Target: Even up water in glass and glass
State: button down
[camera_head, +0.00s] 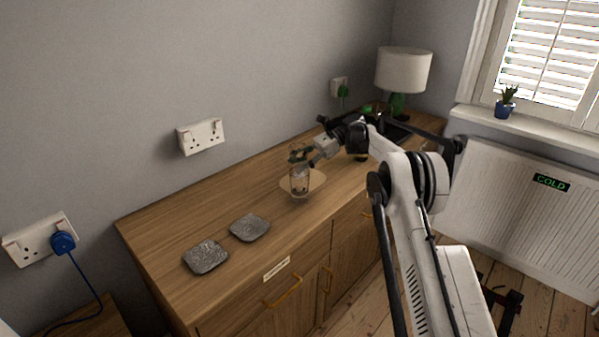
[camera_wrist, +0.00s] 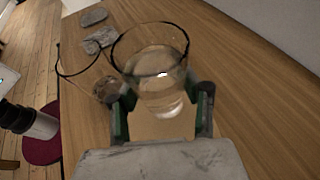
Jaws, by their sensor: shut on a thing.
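My gripper (camera_wrist: 161,108) is shut on a clear glass (camera_wrist: 152,42), with a green-padded finger on each side. Clear water shows low inside this glass. A second clear glass (camera_wrist: 72,72) is beside it to the left in the wrist view, with what looks like a little water at its bottom. In the head view a glass (camera_head: 299,184) shows below my gripper (camera_head: 300,154) at the front of the sideboard. The two glasses overlap there, and I cannot tell their outlines apart or whether they touch.
A pale round board (camera_head: 319,182) lies by the glasses on the wooden sideboard (camera_head: 185,212). Two grey square coasters (camera_head: 206,257) (camera_head: 250,228) lie empty to the left. A white-shaded lamp (camera_head: 403,70) stands at the back right. The sideboard's left part is mostly clear.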

aim_at(299, 155)
jog(key=shift+s+r, duration=0.1)
jog(key=shift+r, duration=0.1)
jog(key=shift+s+r+n+t+h+p, duration=0.15)
jog(key=shift+s+r+n+t+p, duration=0.2)
jog(key=shift+n+t+p, duration=0.25)
jog(key=shift+s+r+n+t+h+p, duration=0.15)
jog(key=shift+s+r+n+t+p, duration=0.1)
jog(key=shift+s+n+t+p, duration=0.25)
jog(key=shift+n+t, duration=0.6)
jog(key=shift+t, duration=0.1)
jog(key=r+p, duration=0.2)
jog(key=r, duration=0.1)
jog(key=r+p, duration=0.1)
jog(key=r, duration=0.1)
jog(key=shift+s+r, duration=0.2)
jog(key=shift+s, duration=0.2)
jog(key=shift+a, duration=0.1)
jog(key=shift+s+r+n+t, duration=0.1)
jog(key=shift+s+n+t, duration=0.15)
jog(key=shift+n+t, duration=0.05)
jog(key=shift+s+r+p, duration=0.2)
jog(key=shift+p, duration=0.1)
jog(key=shift+s+r+n+t+p, duration=0.1)
jog(key=shift+r+n+t+p, duration=0.4)
jog(key=shift+n+t, duration=0.2)
jog(key=shift+f, duration=0.15)
jog(key=shift+s, duration=0.4)
